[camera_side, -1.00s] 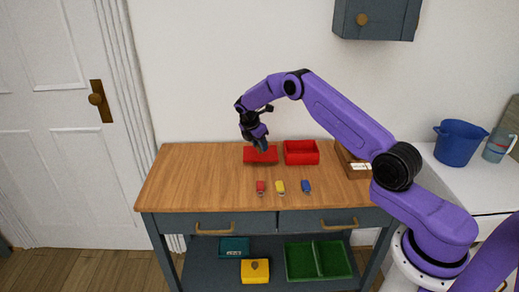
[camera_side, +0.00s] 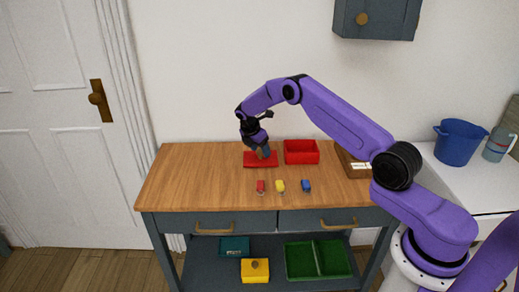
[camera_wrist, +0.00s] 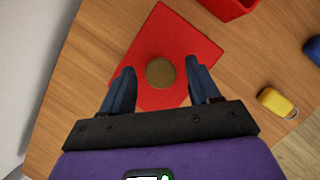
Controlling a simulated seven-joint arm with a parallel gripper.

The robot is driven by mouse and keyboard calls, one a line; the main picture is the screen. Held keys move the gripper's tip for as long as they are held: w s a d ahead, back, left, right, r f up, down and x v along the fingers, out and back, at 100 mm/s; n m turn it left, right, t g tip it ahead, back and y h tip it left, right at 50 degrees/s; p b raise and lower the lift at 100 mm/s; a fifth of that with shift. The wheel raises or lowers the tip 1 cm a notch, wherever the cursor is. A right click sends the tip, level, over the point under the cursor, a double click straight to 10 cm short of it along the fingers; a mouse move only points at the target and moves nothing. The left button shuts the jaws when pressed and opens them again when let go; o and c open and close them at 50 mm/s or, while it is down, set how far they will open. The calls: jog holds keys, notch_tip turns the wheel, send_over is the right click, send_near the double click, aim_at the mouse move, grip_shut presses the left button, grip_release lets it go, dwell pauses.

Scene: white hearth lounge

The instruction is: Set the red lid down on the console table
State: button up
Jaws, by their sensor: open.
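The red lid (camera_side: 252,162) lies flat on the wooden console table (camera_side: 195,175), to the left of the open red box (camera_side: 301,158) and apart from it. In the wrist view the lid (camera_wrist: 180,38) is a red rectangle with a round brass knob (camera_wrist: 160,73). My gripper (camera_side: 266,155) is low over the lid. In the wrist view my gripper (camera_wrist: 162,75) is open, with one finger on each side of the knob and a gap to each. The gripper hides part of the lid in the side view.
A red tag (camera_side: 260,186), a yellow tag (camera_side: 280,186) and a blue tag (camera_side: 306,186) lie in front. A brown box (camera_side: 352,165) stands at the table's right end. The table's left part is clear. Containers sit on the lower shelf.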

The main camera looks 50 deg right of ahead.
jog(key=v, duration=1.2)
jog(key=s+a+r+m+y, duration=0.1)
jog(key=s+a+r, duration=0.2)
jog(key=s+a, duration=0.35)
jog(key=s+a+r+m+t+y, duration=0.1)
jog(key=s+a+r, duration=0.3)
jog(key=s+a, duration=0.25)
jog(key=s+a+r+y, duration=0.1)
jog(key=s+a+r, duration=0.2)
jog(key=s+a, duration=0.4)
jog(key=s+d+m+y, duration=0.1)
jog(key=s+d+m, duration=0.1)
jog(key=s, duration=2.5)
jog(key=shift+s+d+f+m+g+y, duration=0.15)
jog(key=shift+s+d+m+g+y, duration=0.2)
jog(key=shift+m, duration=0.35)
